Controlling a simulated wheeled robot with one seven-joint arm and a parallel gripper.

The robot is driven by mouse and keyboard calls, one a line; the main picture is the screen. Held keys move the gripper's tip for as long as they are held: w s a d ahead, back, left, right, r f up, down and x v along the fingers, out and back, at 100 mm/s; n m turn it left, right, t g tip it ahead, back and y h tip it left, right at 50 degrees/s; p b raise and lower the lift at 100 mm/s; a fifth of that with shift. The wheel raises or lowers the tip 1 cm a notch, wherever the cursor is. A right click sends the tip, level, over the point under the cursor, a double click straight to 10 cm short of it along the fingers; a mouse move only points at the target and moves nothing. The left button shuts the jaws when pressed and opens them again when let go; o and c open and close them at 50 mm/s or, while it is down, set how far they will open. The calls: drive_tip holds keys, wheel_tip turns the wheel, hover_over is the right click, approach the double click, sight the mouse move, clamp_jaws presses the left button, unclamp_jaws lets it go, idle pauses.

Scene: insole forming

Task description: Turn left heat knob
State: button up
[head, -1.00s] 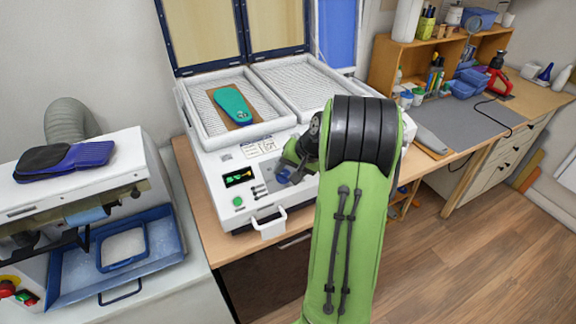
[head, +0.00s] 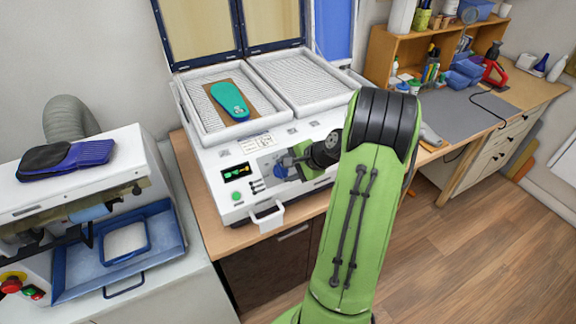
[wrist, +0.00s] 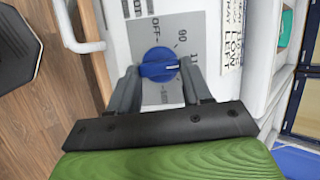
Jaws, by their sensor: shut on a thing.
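The heat press (head: 240,152) is a white machine with two mesh trays. Its blue heat knob (wrist: 160,65) sits on a grey dial plate (wrist: 165,30) marked OFF and 90 in the wrist view. My gripper (wrist: 160,72) is shut on this knob, one dark finger on each side of it. In the head view my gripper (head: 287,168) is at the front panel, right of the green display (head: 235,171). My wrist and arm hide the right part of the panel there.
A teal insole (head: 229,98) lies in the left tray. A white handle (head: 267,217) sticks out from the press front. A grinder with a blue tray (head: 120,255) stands at left. A workbench with a grey mat (head: 468,122) is at right. The floor in front is clear.

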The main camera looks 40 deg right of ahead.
drive_tip(key=shift+m, duration=0.3)
idle(0.4)
drive_tip(key=o, duration=1.1)
drive_tip(key=shift+c, duration=0.2)
drive_tip(key=v, duration=1.5)
drive_tip(key=shift+s, duration=0.45)
drive_tip(key=shift+r, duration=0.1)
